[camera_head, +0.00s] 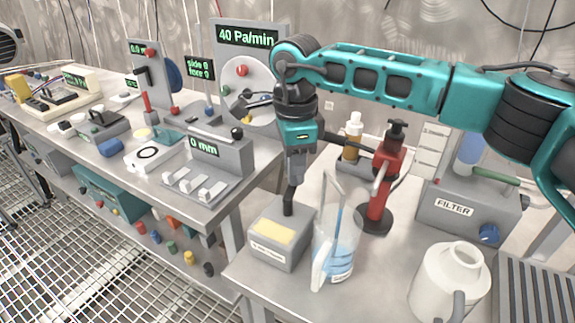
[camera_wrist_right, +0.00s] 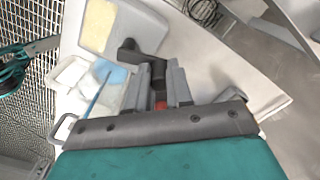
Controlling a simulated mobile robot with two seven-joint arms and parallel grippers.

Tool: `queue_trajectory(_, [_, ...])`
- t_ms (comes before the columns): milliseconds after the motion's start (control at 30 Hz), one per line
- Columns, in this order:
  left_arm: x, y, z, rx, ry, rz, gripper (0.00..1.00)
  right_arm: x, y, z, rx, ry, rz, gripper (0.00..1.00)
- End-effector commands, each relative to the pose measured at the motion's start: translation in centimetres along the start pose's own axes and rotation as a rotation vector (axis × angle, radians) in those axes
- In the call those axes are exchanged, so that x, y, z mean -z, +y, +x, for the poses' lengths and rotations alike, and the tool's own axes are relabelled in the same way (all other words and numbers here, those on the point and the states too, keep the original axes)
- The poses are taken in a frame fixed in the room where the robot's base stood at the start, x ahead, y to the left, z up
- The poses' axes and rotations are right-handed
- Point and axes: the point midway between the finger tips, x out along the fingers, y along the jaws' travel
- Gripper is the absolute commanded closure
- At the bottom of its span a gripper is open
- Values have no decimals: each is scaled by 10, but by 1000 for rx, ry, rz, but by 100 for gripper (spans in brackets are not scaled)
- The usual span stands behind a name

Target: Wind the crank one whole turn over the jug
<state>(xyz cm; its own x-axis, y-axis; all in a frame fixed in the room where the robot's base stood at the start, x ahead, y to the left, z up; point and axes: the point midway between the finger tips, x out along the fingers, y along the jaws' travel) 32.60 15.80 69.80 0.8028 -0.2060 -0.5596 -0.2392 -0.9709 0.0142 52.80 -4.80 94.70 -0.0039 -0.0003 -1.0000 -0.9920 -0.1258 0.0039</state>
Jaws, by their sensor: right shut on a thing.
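My right gripper (camera_head: 296,172) points down above the bench, shut on a dark crank handle (camera_head: 290,197). In the right wrist view the crank's bent dark piece (camera_wrist_right: 130,54) runs in between the grey fingers (camera_wrist_right: 161,82). My left gripper is not in view.
A grey box with a yellow pad (camera_head: 265,243) stands left of the jug, close under the crank handle. A white jug (camera_head: 450,283) stands at the front right, a grey filter unit (camera_head: 462,212) behind it. The left bench (camera_head: 110,165) is crowded with instruments.

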Motion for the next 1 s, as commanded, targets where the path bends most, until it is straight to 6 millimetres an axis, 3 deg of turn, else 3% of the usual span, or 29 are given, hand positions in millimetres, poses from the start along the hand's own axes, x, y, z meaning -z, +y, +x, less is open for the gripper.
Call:
queue_trajectory(600, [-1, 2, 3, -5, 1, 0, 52, 19, 16, 0, 1, -2, 559, 100])
queue_trajectory(1000, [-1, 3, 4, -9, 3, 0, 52, 22, 24, -1, 1, -3, 762, 100])
